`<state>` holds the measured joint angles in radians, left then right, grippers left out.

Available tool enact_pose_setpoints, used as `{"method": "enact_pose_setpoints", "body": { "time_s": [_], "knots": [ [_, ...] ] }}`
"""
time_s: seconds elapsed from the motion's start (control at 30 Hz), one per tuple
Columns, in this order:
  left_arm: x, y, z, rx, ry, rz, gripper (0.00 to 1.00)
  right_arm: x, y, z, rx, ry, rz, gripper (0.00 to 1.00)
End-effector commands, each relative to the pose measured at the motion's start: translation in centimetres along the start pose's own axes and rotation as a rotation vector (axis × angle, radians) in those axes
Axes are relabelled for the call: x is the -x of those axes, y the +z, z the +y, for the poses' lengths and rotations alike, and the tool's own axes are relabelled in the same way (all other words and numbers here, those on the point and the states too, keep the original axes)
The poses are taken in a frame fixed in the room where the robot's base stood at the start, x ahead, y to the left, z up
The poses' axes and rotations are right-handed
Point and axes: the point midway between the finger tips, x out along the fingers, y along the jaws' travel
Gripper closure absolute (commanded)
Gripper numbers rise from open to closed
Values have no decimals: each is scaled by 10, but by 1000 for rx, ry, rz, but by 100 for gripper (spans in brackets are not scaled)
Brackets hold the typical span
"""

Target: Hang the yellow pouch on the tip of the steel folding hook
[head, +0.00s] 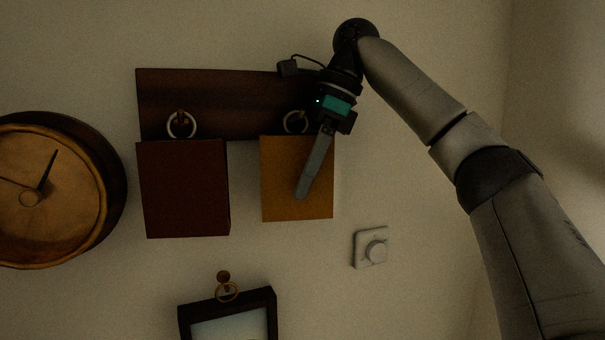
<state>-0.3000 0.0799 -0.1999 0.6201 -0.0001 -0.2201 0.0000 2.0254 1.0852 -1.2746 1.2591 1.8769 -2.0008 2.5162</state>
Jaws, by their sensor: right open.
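The yellow pouch (275,179) is upright against the wall, below the right end of a dark wooden board (215,97). A pale ring (287,127) shows at its top edge, around a small hook (298,113) on the board. It is too dark to tell whether the ring rests on the hook's tip or whether the hook is folded out. My right gripper (302,193) comes down from the upper right, with its fingers in front of the pouch's right half. The fingers overlap in this view; the gripper is open. Contact with the pouch cannot be told. My left gripper is out of view.
A dark red pouch (187,190) hangs by a ring from the board's left hook (182,118). A round wooden clock (80,190) is at left.

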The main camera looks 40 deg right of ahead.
Motion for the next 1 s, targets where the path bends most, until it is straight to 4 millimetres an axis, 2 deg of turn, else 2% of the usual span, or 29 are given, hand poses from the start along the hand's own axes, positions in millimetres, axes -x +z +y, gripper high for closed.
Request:
{"method": "enact_pose_setpoints", "body": {
  "time_s": [0.37, 1.0],
  "knots": [
    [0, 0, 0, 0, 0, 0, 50, 6, 1, -1, -1, -6, -2, 9],
    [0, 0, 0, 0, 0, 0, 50, 54, 1, 1, -3, -10, -5, 9]
  ]
}}
